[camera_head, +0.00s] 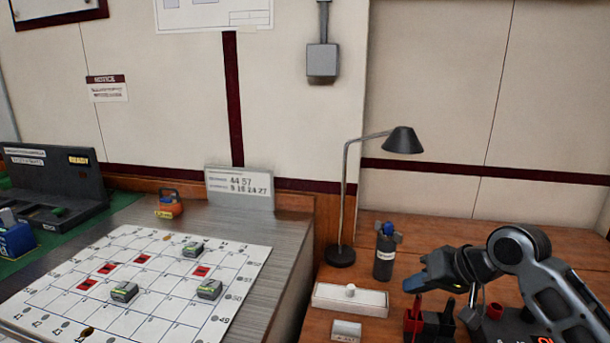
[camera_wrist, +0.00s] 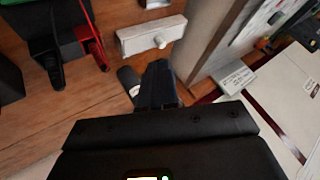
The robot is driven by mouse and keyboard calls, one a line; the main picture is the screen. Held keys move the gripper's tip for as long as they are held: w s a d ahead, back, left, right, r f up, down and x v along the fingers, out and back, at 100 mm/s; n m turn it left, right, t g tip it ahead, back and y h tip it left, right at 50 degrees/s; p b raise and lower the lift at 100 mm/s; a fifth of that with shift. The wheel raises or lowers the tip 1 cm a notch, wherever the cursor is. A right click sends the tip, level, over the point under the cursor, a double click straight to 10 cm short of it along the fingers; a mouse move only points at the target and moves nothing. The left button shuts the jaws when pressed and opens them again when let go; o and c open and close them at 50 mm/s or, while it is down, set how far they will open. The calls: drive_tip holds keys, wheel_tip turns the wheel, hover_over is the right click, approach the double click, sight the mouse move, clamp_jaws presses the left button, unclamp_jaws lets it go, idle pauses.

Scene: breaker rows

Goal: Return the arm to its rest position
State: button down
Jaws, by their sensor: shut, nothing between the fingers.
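My gripper (camera_head: 412,284) is at the right in the head view, held above the wooden bench with its dark fingers pointing left. It is shut and empty. In the wrist view its closed fingers (camera_wrist: 158,84) show at the centre, with nothing between them. My arm bends from the lower right corner up to a joint and then down to the gripper. The gripper appears beside a dark bottle (camera_head: 384,255) and above the bench; I cannot tell the exact gap.
A white box (camera_head: 330,298), black desk lamp (camera_head: 341,256) and red-and-black holder (camera_head: 413,325) stand on the wooden bench (camera_head: 430,225). At left, a gridded sheet (camera_head: 150,310) bears several grey blocks. A number sign (camera_head: 240,188) stands behind. Free bench lies behind the arm.

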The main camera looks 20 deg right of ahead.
drive_tip(key=w+a+r+t+y, duration=0.25)
drive_tip(key=a+t, duration=0.25)
drive_tip(key=a, duration=1)
drive_tip(key=s+a+f+m+t+h, duration=0.2)
drive_tip(key=s+a+m+t+h, duration=0.15)
drive_tip(key=s+a, duration=0.45)
drive_tip(key=s+f+g+h, duration=0.1)
drive_tip(key=s+f+h, duration=0.3)
drive_tip(key=s, duration=1.6)
drive_tip(key=s+d+r+n, duration=0.2)
drive_tip(key=s+d+n, duration=0.1)
drive_tip(key=s, duration=0.5)
drive_tip(key=s+d+r+n+y, duration=0.1)
drive_tip(key=s+d+n, duration=0.3)
drive_tip(key=s, duration=0.4)
drive_tip(key=shift+r, duration=0.5)
drive_tip(key=shift+s+d, duration=0.1)
